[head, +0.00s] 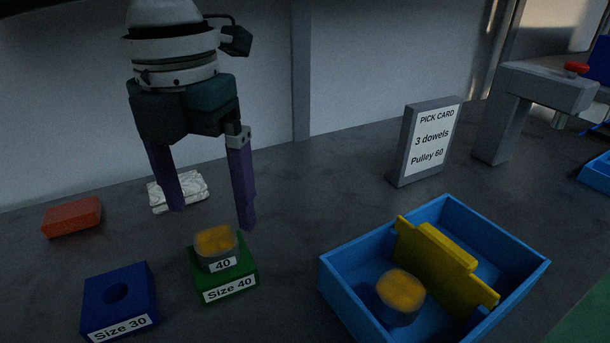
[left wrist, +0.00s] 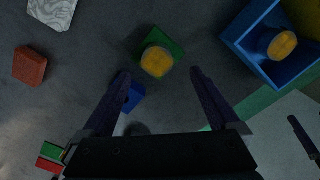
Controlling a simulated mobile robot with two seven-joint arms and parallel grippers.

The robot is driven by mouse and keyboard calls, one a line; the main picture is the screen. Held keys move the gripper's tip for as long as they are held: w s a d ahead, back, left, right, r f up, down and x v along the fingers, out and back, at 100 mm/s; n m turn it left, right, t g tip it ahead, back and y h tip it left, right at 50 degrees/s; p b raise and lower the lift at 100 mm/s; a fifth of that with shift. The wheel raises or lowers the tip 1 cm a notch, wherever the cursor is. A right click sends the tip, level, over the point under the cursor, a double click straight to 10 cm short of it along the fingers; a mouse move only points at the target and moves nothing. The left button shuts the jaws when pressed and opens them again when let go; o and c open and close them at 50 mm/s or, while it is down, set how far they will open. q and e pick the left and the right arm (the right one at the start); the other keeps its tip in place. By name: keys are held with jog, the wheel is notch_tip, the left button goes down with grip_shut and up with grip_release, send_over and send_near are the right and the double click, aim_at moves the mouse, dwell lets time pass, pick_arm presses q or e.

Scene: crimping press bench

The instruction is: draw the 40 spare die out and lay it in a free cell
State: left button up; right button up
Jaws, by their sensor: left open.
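The 40 die (head: 217,246), a grey cylinder with an orange top and a "40" label, stands upright in the green Size 40 block (head: 228,285). The die also shows in the left wrist view (left wrist: 157,61). My left gripper (head: 211,216) is open and empty, its purple fingers pointing down above and behind the die, apart from it. A blue tray (head: 343,298) is split by a yellow divider (head: 440,256). A similar orange-topped die (head: 400,293) is in the near-left cell. The far-right cell looks empty where visible.
A blue Size 30 block (head: 118,300) with an empty hole is left of the green block. An orange-red block (head: 72,217) and a crumpled white item (head: 190,190) lie behind. A pick card stand (head: 425,143) and a grey press (head: 540,90) stand beyond the tray.

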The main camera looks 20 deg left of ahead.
aim_at(215, 240)
pick_arm(q)
jog(key=f, duration=0.5)
jog(key=shift+a+f, duration=0.1)
jog(key=shift+a, duration=0.15)
jog(key=shift+c, duration=0.3)
grip_shut()
dwell(0.4)
